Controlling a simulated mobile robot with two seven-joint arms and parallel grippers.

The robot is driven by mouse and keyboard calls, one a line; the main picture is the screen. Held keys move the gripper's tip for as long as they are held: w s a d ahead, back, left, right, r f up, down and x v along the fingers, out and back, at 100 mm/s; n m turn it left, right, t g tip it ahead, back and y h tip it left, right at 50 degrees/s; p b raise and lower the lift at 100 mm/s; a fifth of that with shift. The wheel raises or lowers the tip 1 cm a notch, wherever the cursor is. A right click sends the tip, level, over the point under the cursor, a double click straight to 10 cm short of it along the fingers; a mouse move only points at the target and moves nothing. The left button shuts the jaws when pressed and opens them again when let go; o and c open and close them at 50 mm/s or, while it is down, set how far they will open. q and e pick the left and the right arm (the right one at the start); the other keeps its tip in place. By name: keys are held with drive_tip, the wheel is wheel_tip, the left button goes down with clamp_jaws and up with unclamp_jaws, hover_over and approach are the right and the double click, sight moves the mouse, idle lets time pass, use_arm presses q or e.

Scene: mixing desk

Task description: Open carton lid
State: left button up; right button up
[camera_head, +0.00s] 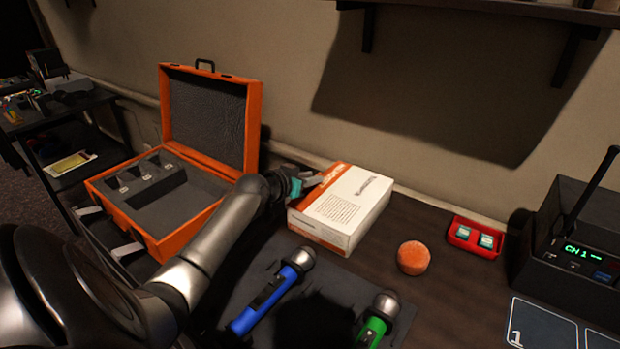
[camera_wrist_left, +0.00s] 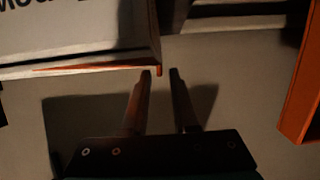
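The carton (camera_head: 345,205) is a white box with orange sides and printed text, standing on the desk near the wall. Its top looks closed. My left gripper (camera_head: 314,181) is at the carton's back left edge, with its fingers pointing toward it. In the left wrist view the carton (camera_wrist_left: 80,35) fills the upper left. The two fingertips of my left gripper (camera_wrist_left: 160,73) are apart there, just by the carton's orange corner. I cannot tell whether they touch it. My right gripper is not in view.
An open orange case (camera_head: 176,240) with a foam insert stands left of the carton. A blue microphone (camera_head: 270,297) and a green microphone (camera_head: 378,318) lie in front. An orange foam ball (camera_head: 413,257), a red tray (camera_head: 470,248) and a black receiver (camera_head: 575,235) are to the right.

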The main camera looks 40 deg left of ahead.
use_arm(q)
clamp_jaws()
idle(1.1)
